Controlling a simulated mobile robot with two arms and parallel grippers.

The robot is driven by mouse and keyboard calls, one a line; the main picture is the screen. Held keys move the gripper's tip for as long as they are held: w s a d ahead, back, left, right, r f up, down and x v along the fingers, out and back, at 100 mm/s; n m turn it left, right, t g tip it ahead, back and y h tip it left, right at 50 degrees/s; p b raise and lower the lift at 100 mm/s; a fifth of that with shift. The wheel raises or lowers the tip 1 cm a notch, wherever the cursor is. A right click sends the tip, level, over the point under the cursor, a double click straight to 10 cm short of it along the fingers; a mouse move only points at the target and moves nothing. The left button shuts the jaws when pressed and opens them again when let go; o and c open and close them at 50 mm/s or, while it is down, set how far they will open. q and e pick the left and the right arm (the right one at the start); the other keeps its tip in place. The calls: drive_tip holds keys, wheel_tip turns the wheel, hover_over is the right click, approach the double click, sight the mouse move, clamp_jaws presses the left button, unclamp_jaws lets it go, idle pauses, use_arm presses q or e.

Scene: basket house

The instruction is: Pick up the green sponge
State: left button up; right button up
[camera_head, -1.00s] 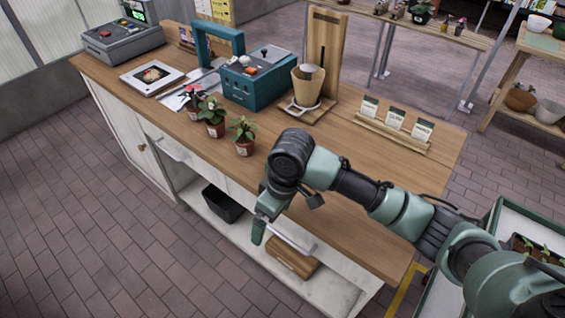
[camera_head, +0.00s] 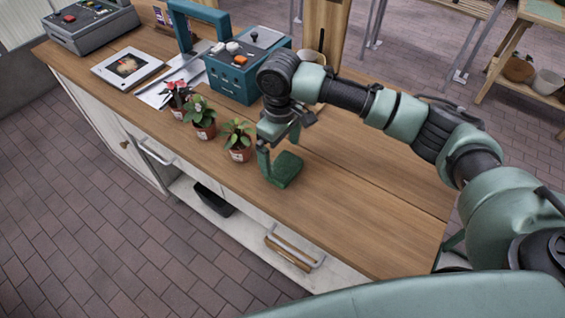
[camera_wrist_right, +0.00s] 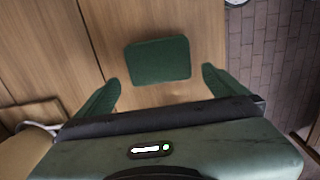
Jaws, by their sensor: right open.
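The green sponge (camera_head: 287,170) lies flat on the wooden counter top (camera_head: 350,195), right of the small potted plants. It also shows in the right wrist view (camera_wrist_right: 158,60), upper middle, as a dark green rounded block. My right gripper (camera_head: 279,152) is at the sponge, with one finger beside its left edge in the head view. In the right wrist view the right gripper (camera_wrist_right: 160,78) is open, its fingers spread wider than the sponge, which sits between and just beyond the tips. Nothing is held. My left gripper is out of view.
Several small potted plants (camera_head: 203,122) stand close left of the gripper. A teal box (camera_head: 232,80) with a handle stands behind them. The counter right of the sponge is clear. Shelves and drawers are below.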

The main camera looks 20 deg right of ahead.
sight(280, 163)
drive_tip(key=shift+s+f+p, duration=0.2)
drive_tip(key=shift+f+p, duration=0.4)
drive_tip(key=shift+f, duration=0.4)
drive_tip(key=shift+w+f, duration=0.1)
drive_tip(key=shift+f, duration=0.75)
drive_tip(key=shift+w+f, duration=0.15)
drive_tip(key=shift+f, duration=0.7)
drive_tip(key=c, duration=1.1)
drive_tip(key=shift+r, duration=0.1)
drive_tip(key=shift+c, duration=0.2)
use_arm(q)
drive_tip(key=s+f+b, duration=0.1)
drive_tip(key=b, duration=0.1)
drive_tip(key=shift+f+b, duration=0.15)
drive_tip(key=shift+b, duration=0.25)
use_arm(e)
wheel_tip(280, 163, up, 20)
